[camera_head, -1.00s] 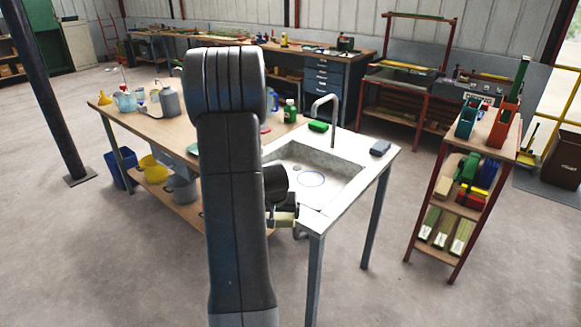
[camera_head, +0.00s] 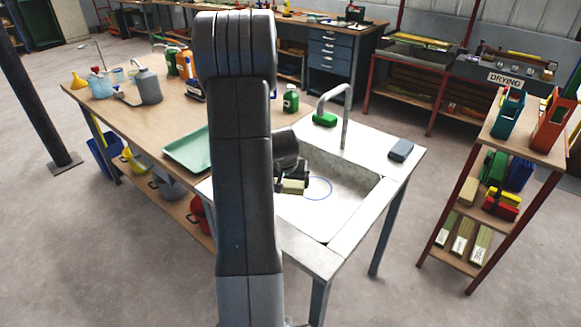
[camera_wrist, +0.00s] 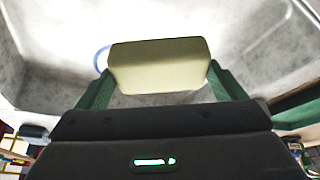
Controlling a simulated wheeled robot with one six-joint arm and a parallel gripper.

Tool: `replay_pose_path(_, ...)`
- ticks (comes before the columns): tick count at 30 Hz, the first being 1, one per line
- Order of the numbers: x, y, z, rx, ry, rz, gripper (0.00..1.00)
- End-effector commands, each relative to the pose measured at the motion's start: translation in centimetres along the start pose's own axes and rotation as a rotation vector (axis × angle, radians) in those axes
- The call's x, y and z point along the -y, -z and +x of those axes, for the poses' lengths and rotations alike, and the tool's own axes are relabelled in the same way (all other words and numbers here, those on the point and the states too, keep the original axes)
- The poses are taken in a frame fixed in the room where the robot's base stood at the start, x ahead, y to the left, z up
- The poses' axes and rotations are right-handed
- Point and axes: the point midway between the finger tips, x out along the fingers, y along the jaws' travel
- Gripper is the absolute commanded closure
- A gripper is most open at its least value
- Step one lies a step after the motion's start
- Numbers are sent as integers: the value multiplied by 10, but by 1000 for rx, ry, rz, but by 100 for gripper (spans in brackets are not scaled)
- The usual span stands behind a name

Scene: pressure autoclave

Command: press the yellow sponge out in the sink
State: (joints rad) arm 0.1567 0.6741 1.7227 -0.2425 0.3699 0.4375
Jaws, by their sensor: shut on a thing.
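My gripper (camera_head: 293,184) is shut on a pale yellow sponge (camera_wrist: 158,64). In the wrist view the sponge sits between the two green fingers, with the pale sink basin behind it. In the head view the sponge (camera_head: 291,187) shows small below my gripper, over the left part of the sink (camera_head: 335,207). A blue ring mark (camera_head: 318,188) on the basin floor is just right of the sponge; part of it also shows behind the sponge in the wrist view. I cannot tell whether the sponge touches the basin floor. My arm hides the sink's left edge.
A curved tap (camera_head: 347,115) rises at the sink's back. A green sponge-like block (camera_head: 325,119) and a dark grey block (camera_head: 401,150) lie on its rim. A green tray (camera_head: 189,149) is on the workbench to the left. A shelf rack (camera_head: 490,190) stands right.

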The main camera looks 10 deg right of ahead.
Motion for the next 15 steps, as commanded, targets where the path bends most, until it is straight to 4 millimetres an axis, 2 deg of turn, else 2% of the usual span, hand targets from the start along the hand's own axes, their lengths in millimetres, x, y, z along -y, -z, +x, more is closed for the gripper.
replay_pose_path(8,0,-6,12,2,0,0,32)
replay_pose_path(15,0,-14,32,2,0,0,32)
